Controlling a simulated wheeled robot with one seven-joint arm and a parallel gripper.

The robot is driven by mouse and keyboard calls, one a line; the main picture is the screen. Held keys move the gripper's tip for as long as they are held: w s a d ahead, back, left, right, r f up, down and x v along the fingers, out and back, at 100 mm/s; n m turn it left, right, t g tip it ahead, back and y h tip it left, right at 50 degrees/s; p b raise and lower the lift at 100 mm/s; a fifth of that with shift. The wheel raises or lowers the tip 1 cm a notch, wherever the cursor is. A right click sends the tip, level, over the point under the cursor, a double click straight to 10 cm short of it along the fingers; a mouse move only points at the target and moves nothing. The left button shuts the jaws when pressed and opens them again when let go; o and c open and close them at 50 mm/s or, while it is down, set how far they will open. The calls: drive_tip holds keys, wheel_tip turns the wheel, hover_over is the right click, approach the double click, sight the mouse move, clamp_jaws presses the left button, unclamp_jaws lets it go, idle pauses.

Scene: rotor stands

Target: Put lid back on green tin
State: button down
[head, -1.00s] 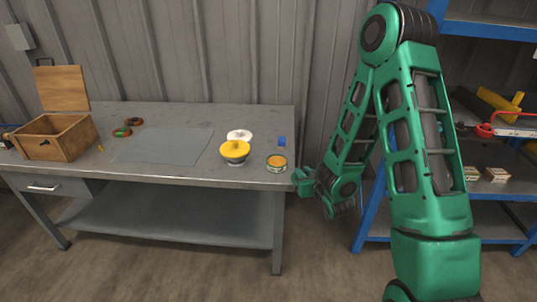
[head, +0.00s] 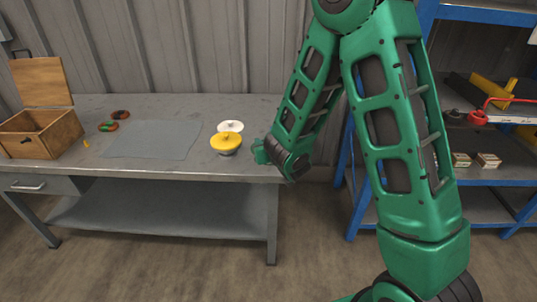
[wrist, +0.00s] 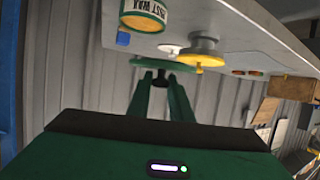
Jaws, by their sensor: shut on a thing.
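My gripper (wrist: 165,78) is shut on a flat green lid (wrist: 143,63), seen nearly edge-on. The lid is held apart from the tin. In the head view my gripper (head: 262,152) is at the right end of the bench, right of the yellow-topped pot; the lid's outline is hard to tell there.
The workbench (head: 180,170) carries a yellow-topped pot (head: 226,141), a white round item (head: 230,127), a grey mat (head: 150,139), red-green rings (head: 115,120) and an open wooden box (head: 40,135). A blue block (wrist: 123,39) is beside the tin. A blue shelf (head: 480,15) stands right.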

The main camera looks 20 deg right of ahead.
drive_tip(key=a+r, duration=0.5)
drive_tip(key=w+d+f, duration=0.2)
drive_tip(key=d, duration=0.1)
drive_tip(key=w+d+f, duration=0.2)
drive_tip(key=d, duration=0.1)
drive_tip(key=w+d+f, duration=0.2)
drive_tip(key=d+f, duration=0.1)
drive_tip(key=shift+w+f, duration=0.1)
drive_tip(key=shift+w, duration=0.3)
drive_tip(key=shift+f, duration=2.05)
drive_tip(key=shift+f, duration=0.35)
drive_tip(key=c, duration=1.6)
unclamp_jaws()
